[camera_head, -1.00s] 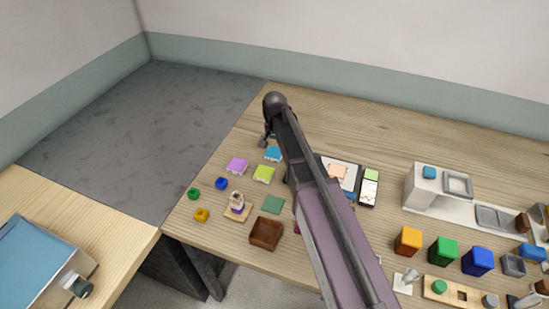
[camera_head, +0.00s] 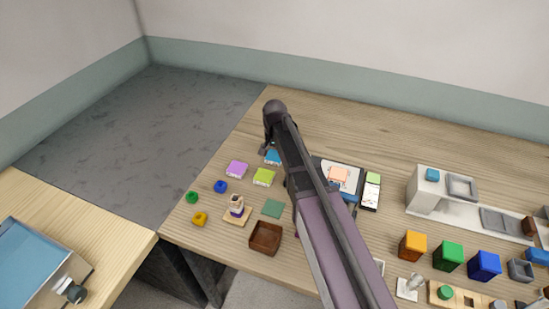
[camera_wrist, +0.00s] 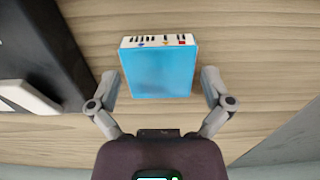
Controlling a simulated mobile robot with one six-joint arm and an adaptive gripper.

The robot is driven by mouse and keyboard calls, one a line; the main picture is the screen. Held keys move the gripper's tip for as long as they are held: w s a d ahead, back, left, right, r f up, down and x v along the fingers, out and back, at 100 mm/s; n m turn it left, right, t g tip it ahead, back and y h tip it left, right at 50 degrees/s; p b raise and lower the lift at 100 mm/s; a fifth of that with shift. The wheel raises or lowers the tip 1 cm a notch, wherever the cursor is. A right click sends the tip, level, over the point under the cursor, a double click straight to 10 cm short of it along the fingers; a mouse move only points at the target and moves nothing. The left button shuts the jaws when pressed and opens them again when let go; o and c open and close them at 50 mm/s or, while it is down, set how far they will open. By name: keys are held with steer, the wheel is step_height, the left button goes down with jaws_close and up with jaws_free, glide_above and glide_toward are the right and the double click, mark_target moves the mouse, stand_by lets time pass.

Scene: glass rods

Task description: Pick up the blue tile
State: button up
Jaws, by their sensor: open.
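The blue tile (camera_head: 272,158) lies on the wooden table near its left edge, partly hidden by my arm. In the wrist view the blue tile (camera_wrist: 160,75) shows a plain blue face and a white side with dark stripes and small coloured marks. My gripper (camera_wrist: 160,78) is open, with one finger to the left and one to the right of the tile. A gap shows on each side, and the fingers do not hold it. In the head view my gripper (camera_head: 268,147) is close to the tile, and its fingertips are hard to make out.
A purple tile (camera_head: 237,169) and a lime-green tile (camera_head: 263,177) lie near the blue one. A dark object (camera_wrist: 40,55) stands at the left in the wrist view. A brown tray (camera_head: 265,238) is nearer the front. The table behind my arm is clear.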

steer(key=c, duration=1)
steer(key=shift+r, duration=0.15)
steer(key=shift+c, duration=0.2)
step_height(320, 180, up, 10)
steer(key=p, duration=1)
step_height(320, 180, up, 11)
steer(key=p, duration=1.1)
glide_above(275, 155)
steer(key=shift+s+a, duration=0.1)
steer(key=shift+a, duration=0.05)
